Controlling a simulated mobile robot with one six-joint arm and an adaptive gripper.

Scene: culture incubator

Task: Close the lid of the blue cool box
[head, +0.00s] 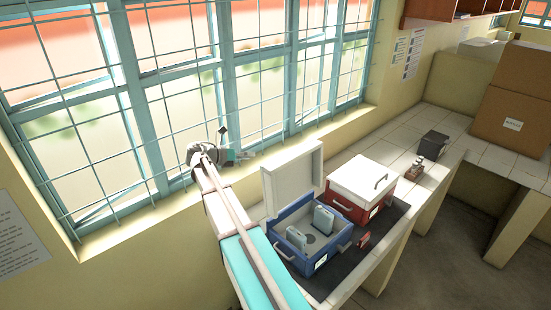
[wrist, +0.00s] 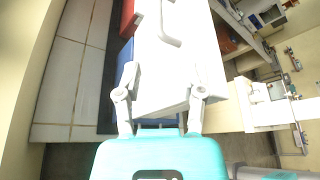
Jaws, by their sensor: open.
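The blue cool box (head: 285,256) stands on the counter in the head view, its white lid (head: 292,182) raised upright at the window side. Two pale blue packs (head: 324,218) show inside it. My gripper (head: 250,155) is open and empty between the window and the lid, left of the lid's upper edge, and looks apart from it. In the wrist view the open fingers (wrist: 163,90) frame a white panel (wrist: 185,60) with a handle, which looks like the raised lid. A strip of the blue box (wrist: 126,70) shows beside it; the depth gap to the fingers is unclear.
A red cool box (head: 349,205) with a closed white lid stands right behind the blue one. A small red item (head: 364,240) lies in front on the dark mat (head: 384,235). The barred window (head: 180,100) is close to my arm. A dark box (head: 433,146) and cartons (head: 512,100) stand farther off.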

